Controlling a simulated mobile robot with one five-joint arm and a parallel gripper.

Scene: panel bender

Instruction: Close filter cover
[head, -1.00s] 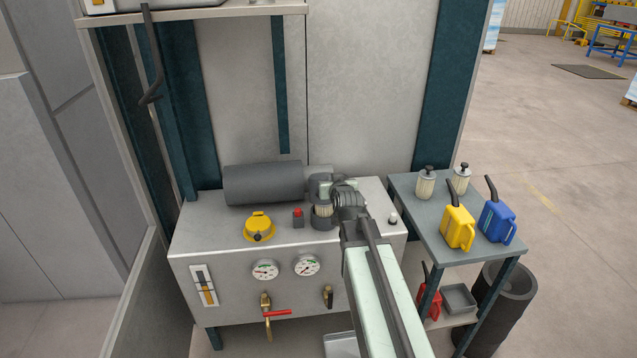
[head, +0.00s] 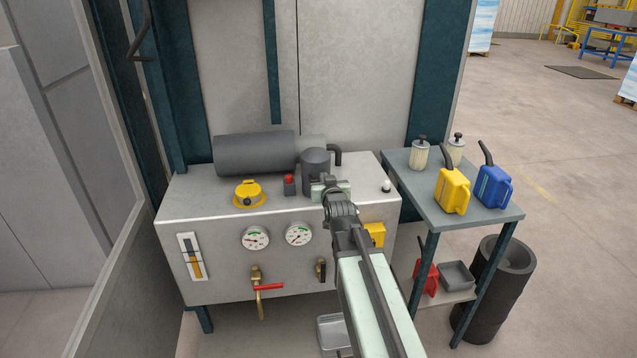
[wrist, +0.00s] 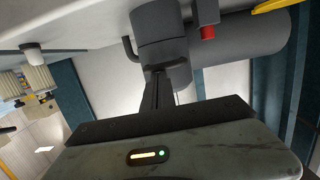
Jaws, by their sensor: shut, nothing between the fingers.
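The filter housing with its cover (head: 316,163) is a dark grey upright cylinder on top of the metal tank. In the head view the cover sits on top, and no pleated filter shows. In the wrist view, which is upside down, the cylinder (wrist: 160,27) shows a seam around it. My gripper (head: 323,183) is shut and empty, just in front of the cylinder. Its dark fingers (wrist: 157,76) point at the cylinder in the wrist view. I cannot tell whether they touch it.
The tank (head: 215,215) carries a big grey horizontal cylinder (head: 255,154), a red button (head: 289,181) and a yellow cap (head: 249,194). A side table (head: 425,195) on the right holds spare filters, a yellow can (head: 453,190) and a blue can (head: 493,187). Open floor lies farther right.

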